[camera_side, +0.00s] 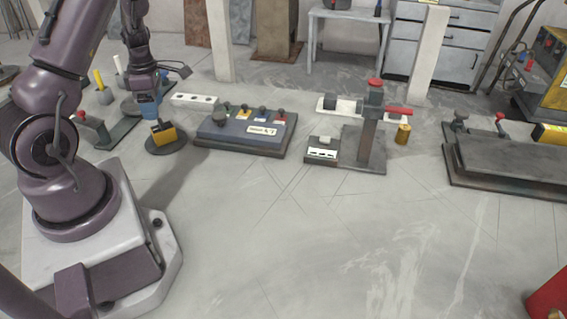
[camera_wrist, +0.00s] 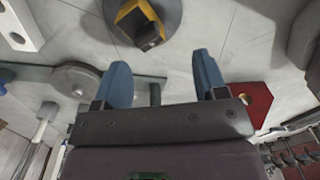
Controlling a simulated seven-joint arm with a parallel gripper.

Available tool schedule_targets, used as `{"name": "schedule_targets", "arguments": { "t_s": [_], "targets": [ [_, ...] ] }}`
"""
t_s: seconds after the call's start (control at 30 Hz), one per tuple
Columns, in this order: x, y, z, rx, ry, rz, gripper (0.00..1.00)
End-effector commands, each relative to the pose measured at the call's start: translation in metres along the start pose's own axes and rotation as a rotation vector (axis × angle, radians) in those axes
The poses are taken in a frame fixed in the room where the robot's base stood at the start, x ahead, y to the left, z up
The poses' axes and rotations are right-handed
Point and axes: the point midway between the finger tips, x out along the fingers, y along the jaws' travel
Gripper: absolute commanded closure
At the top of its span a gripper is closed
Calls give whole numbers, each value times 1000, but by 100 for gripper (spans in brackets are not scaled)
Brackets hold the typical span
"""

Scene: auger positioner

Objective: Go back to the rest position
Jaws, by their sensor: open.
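My gripper (camera_side: 149,112) hangs at the left in the side view, pointing down, just behind and above a yellow and black block (camera_side: 163,133). In the wrist view my gripper (camera_wrist: 162,72) has its two blue fingers spread well apart, with nothing between them. The yellow and black block (camera_wrist: 138,22) stands on a round dark base (camera_wrist: 176,12), beyond the fingertips and apart from them. The block's far end is cut off by the top of the wrist view.
A control panel with knobs (camera_side: 243,132) lies right of the block. Farther right are a post with a red handle (camera_side: 368,135) and a long dark bench plate (camera_side: 510,165). Left of the gripper is a red-knobbed fixture (camera_side: 95,125). The front floor is clear.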

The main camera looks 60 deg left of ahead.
Motion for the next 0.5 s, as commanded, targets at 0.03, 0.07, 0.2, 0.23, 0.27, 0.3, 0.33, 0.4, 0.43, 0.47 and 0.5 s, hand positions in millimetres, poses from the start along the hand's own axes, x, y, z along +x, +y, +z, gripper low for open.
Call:
{"name": "schedule_targets", "arguments": {
  "t_s": [0.03, 0.07, 0.2, 0.23, 0.27, 0.3, 0.33, 0.4, 0.43, 0.47, 0.5],
  "targets": [
    [2, -11, 2, 100, 1, -33, 34],
    [0, -16, 5, 169, -5, -47, 34],
    [-18, -47, 35, 542, -65, -84, 34],
    [-24, -53, 41, 620, -78, -86, 34],
    [-29, -60, 48, 699, -92, -85, 34],
    [-38, -69, 58, 806, -110, -82, 34],
    [-44, -76, 64, 887, -123, -76, 34],
    [-61, -95, 81, 1093, -149, -56, 34],
    [-69, -104, 88, 1185, -159, -45, 34],
    [-77, -113, 94, 1281, -167, -31, 34],
    [-88, -126, 102, 1413, -174, -8, 34]
  ]
}}
